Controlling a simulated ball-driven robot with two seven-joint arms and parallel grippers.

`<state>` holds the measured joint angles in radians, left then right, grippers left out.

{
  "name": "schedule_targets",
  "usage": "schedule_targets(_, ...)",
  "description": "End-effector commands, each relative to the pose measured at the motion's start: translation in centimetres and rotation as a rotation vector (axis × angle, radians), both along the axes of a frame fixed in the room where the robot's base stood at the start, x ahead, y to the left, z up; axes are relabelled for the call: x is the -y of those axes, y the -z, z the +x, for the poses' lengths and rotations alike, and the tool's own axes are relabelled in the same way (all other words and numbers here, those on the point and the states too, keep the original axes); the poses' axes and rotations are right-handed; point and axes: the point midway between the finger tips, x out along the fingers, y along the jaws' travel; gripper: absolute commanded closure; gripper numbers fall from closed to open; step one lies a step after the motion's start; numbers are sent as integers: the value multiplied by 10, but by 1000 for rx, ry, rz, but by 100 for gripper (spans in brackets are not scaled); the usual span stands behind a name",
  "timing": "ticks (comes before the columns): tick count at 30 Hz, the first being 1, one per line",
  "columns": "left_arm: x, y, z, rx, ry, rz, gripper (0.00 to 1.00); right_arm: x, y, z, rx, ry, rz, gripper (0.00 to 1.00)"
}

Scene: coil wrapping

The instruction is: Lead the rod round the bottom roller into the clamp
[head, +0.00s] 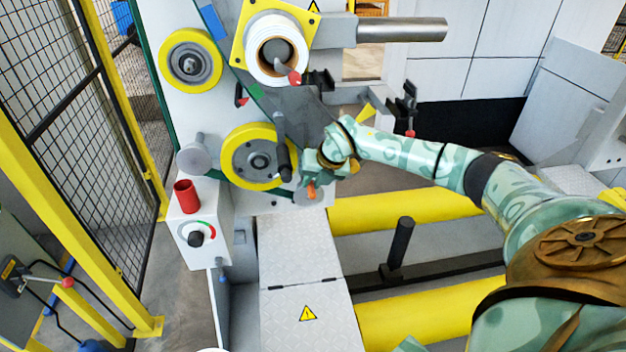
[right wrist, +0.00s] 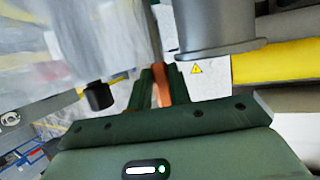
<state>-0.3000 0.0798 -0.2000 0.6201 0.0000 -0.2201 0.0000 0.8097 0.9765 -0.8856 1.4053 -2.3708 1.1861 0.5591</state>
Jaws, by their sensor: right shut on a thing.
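My right gripper (head: 311,184) is low on the machine's face, just right of the large yellow-rimmed wheel (head: 235,162). In the right wrist view its green fingers (right wrist: 160,92) are shut on a narrow orange rod (right wrist: 162,70). Only a short orange piece of the rod shows in the head view. A grey flanged roller (right wrist: 215,28) stands close to the right of the fingers in the wrist view. I cannot tell whether the rod touches it. In the head view, the gripper partly covers a grey roller. I cannot tell which part is the clamp. My left gripper is out of view.
A black crank handle (head: 282,145) sticks out beside the gripper. A red-knobbed lever (head: 290,76) is above. A control box (head: 200,230) with a red cup-shaped part stands lower left. Yellow beams (head: 400,207) and a black post (head: 400,242) lie to the right.

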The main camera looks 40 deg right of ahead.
Motion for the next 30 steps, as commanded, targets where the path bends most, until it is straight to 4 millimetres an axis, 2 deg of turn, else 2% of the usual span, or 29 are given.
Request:
schedule_targets(17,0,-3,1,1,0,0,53,1,0,0,0,0,0,100)
schedule_targets(30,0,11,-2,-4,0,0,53,22,25,-11,0,1,-1,100)
